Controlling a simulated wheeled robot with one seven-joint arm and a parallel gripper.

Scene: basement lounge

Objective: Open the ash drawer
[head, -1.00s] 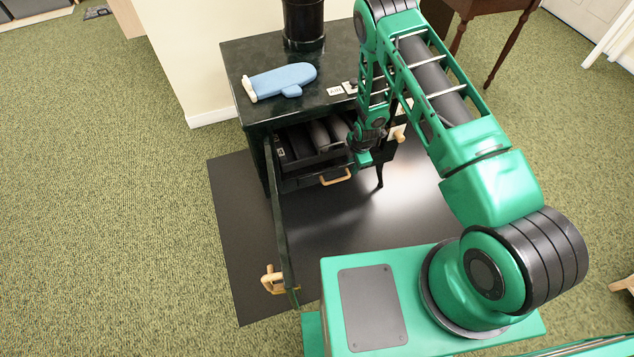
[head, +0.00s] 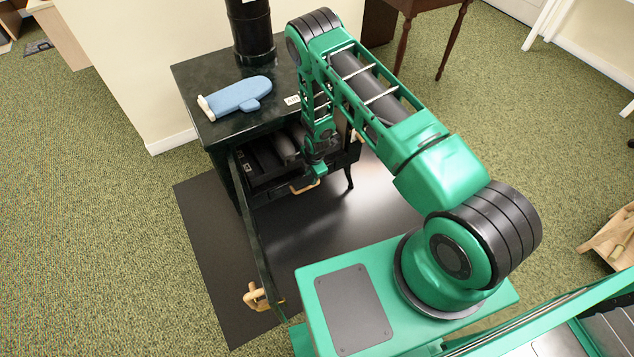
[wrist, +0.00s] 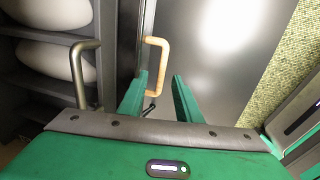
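The dark stove (head: 190,75) stands on a dark floor plate, its front door (head: 257,235) swung wide open. The ash drawer's pale wooden handle (head: 305,188) is low on the stove front. The drawer looks closed, though my arm partly hides its front. My gripper (head: 319,172) is just right of the handle in the head view. In the wrist view my gripper (wrist: 160,78) is open and empty. The wooden handle (wrist: 163,68) lies at its fingertips, overlapping the gap between them; I cannot tell whether they touch.
A blue oven mitt (head: 240,96) lies on the stove top beside the black flue pipe (head: 252,35). The open door's wooden handle (head: 256,297) sticks out near my base. A metal handle (wrist: 84,72) is left of my fingers in the wrist view. The floor plate (head: 210,260) is clear.

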